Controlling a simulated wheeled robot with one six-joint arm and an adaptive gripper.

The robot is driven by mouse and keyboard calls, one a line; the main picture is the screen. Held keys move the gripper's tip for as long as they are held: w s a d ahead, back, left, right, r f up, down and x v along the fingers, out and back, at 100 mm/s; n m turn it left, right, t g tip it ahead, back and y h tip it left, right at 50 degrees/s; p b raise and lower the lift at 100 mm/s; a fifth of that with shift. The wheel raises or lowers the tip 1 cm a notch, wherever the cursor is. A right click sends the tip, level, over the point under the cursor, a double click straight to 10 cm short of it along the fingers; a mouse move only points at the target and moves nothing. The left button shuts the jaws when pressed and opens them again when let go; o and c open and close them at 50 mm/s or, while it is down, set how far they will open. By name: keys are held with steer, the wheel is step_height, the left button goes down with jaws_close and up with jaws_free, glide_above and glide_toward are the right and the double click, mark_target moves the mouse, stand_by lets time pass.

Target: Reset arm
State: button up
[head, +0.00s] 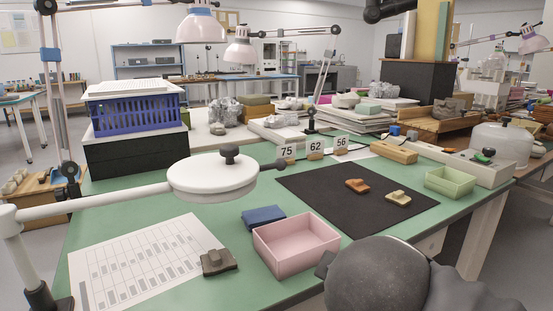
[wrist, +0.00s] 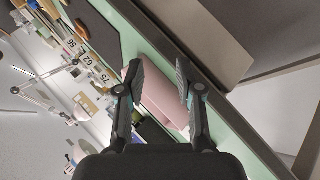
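In the wrist view my gripper (wrist: 158,82) is open, its two fingers well apart with nothing between the tips. The pink tray (wrist: 158,102) shows beyond and between the fingers. In the head view my dark arm covers the lower right, in front of the table's near edge, and my fingers cannot be made out there. The pink tray (head: 296,244) stands empty on the green table (head: 210,215). An orange sherd (head: 357,186) and a cream sherd (head: 398,198) lie apart on the black mat (head: 325,197).
A white magnifier lamp (head: 212,177) reaches over the table's left side. A blue block (head: 263,216) and a grey-brown piece (head: 218,262) lie left of the tray, the latter on a printed sheet (head: 135,265). A green tray (head: 450,182) stands at right. Number cards (head: 315,147) line the back.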

steer(key=s+d+f+m+g+y, duration=0.1)
steer(key=s+d+f+m+g, duration=0.1)
steer(key=f+m, duration=0.3)
steer(key=s+d+f+m+g+p, duration=0.1)
steer(key=s+d+f+m, duration=0.1)
steer(key=f+m, duration=0.3)
steer(key=shift+d+f+m+g+y, duration=0.15)
steer(key=shift+d+m+g+y, duration=0.25)
steer(key=shift+d+m, duration=0.35)
steer(key=shift+a, duration=0.1)
stand_by(0.5)
